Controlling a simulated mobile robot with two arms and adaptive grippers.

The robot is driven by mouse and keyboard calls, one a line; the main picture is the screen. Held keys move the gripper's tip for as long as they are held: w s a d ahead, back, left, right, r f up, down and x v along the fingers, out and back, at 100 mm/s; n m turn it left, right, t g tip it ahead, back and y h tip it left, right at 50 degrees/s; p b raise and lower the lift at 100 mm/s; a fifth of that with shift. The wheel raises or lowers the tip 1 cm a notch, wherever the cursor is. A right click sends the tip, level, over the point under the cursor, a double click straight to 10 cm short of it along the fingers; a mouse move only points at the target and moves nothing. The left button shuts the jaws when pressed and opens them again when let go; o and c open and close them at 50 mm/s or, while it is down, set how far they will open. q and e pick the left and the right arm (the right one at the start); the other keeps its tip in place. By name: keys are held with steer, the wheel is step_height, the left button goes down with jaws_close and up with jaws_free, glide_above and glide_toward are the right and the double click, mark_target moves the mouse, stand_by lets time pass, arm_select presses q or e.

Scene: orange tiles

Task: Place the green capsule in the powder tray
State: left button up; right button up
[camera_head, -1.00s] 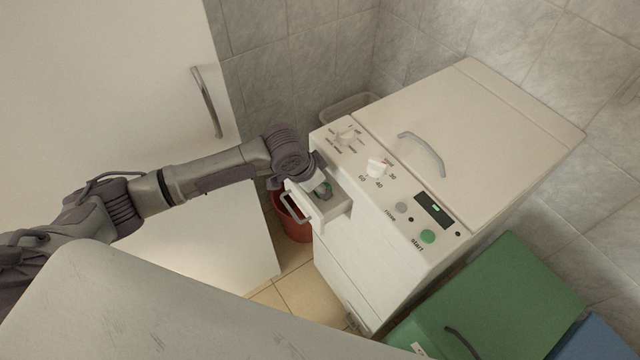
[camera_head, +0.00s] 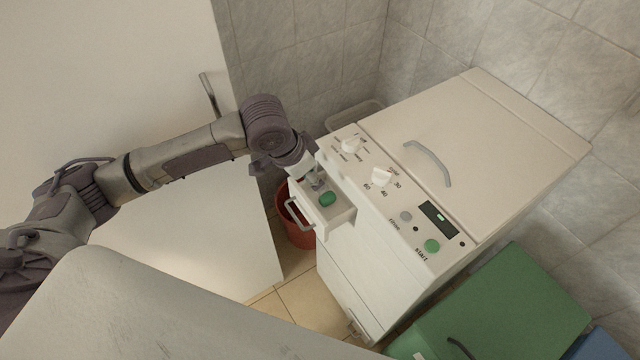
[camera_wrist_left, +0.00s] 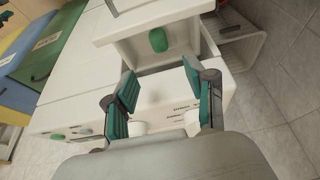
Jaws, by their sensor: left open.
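The green capsule (camera_head: 328,199) lies in the open white powder tray (camera_head: 342,217), which sticks out from the front of the white washing machine (camera_head: 350,262). In the left wrist view the capsule (camera_wrist_left: 158,40) rests on the floor of the tray (camera_wrist_left: 185,17), apart from the fingers. My left gripper (camera_head: 318,184) is just above and behind the tray in the head view. In the wrist view its teal fingers (camera_wrist_left: 158,84) are spread and empty. My right gripper does not show.
The machine's panel has knobs, a display and a green start button (camera_head: 432,246). A red bucket (camera_head: 297,228) stands on the floor beside the machine. A white cabinet (camera_head: 180,240) is at the left. A green box (camera_head: 510,310) stands at the front right.

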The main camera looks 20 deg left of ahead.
arm_select(q)
steer(key=shift+v, duration=1.4)
steer(key=shift+m+h, duration=0.3)
steer(key=shift+h, duration=0.1)
steer(key=s+d+f, duration=0.2)
steer(key=d, duration=0.1)
steer(key=s+d+f, duration=0.1)
steer(key=shift+s+d, duration=0.4)
steer(key=s+a+f+n+y, duration=0.2)
steer(key=s+a+f+n, duration=0.15)
steer(key=s, duration=0.55)
steer(key=s+a+f+n+y, duration=0.1)
steer(key=s+a+f+n, duration=0.25)
steer(key=s, duration=0.55)
step_height(320, 180, down, 28)
steer(key=s+m+g, duration=0.1)
steer(key=s, duration=0.1)
steer(key=s+a+f, duration=0.1)
steer(key=s+f, duration=0.6)
steer(key=s, duration=0.1)
steer(key=s+a+f+g, duration=0.1)
steer(key=s+a+f, duration=0.1)
steer(key=s+f, duration=0.5)
steer(key=shift+s+a+f+g+y, duration=0.25)
steer(key=shift+s+f+g+y, duration=0.1)
steer(key=shift+s, duration=0.1)
